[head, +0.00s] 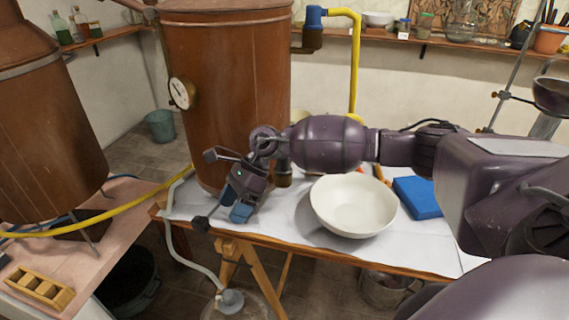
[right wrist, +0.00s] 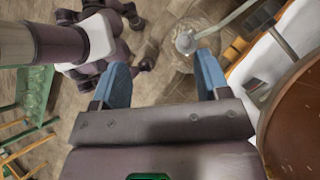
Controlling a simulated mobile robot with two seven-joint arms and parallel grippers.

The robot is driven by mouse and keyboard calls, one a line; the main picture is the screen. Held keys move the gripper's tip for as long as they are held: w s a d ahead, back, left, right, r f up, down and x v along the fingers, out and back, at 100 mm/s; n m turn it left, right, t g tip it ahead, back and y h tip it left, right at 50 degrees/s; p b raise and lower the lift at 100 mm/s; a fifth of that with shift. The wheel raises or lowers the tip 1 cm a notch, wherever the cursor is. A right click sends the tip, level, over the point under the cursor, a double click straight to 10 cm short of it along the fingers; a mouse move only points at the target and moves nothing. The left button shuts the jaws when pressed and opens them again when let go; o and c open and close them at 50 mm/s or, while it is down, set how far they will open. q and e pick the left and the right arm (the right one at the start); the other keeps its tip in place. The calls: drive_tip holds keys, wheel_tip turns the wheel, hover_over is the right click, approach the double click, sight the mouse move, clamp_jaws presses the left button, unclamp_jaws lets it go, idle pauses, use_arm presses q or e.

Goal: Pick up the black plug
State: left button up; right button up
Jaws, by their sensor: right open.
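A small black knob-like piece (head: 201,224), which looks like the black plug, shows at the front left edge of the white-covered table (head: 290,228). My right gripper (head: 236,203) is above the table's left end, just right of and above the black piece, its blue fingers pointing down. In the right wrist view the same gripper (right wrist: 163,75) has its blue fingers wide apart with nothing between them. I cannot clearly make out the black plug there. My left gripper is not in view.
A white bowl (head: 353,204) and a blue block (head: 418,197) stand right of the gripper. A copper vessel (head: 235,100) rises behind. A grey hose (head: 181,250) hangs from the table to a grey fitting (head: 230,300) near the floor. A wooden rack (head: 40,287) lies at lower left.

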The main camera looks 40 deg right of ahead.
drive_tip(key=w+d+r+n+h, duration=0.2)
drive_tip(key=w+d+r+h, duration=0.3)
drive_tip(key=d, duration=0.4)
wheel_tip(320, 180, up, 7)
drive_tip(key=n+t+h+p, duration=0.1)
drive_tip(key=h, duration=0.2)
hover_over(285, 167)
drive_tip(key=w, duration=0.2)
drive_tip(key=shift+s+d, duration=0.15)
drive_tip(key=shift+d, duration=0.2)
wheel_tip(285, 167, down, 10)
drive_tip(key=shift+f, duration=0.25)
drive_tip(key=shift+c, duration=0.5)
drive_tip(key=c, duration=0.9)
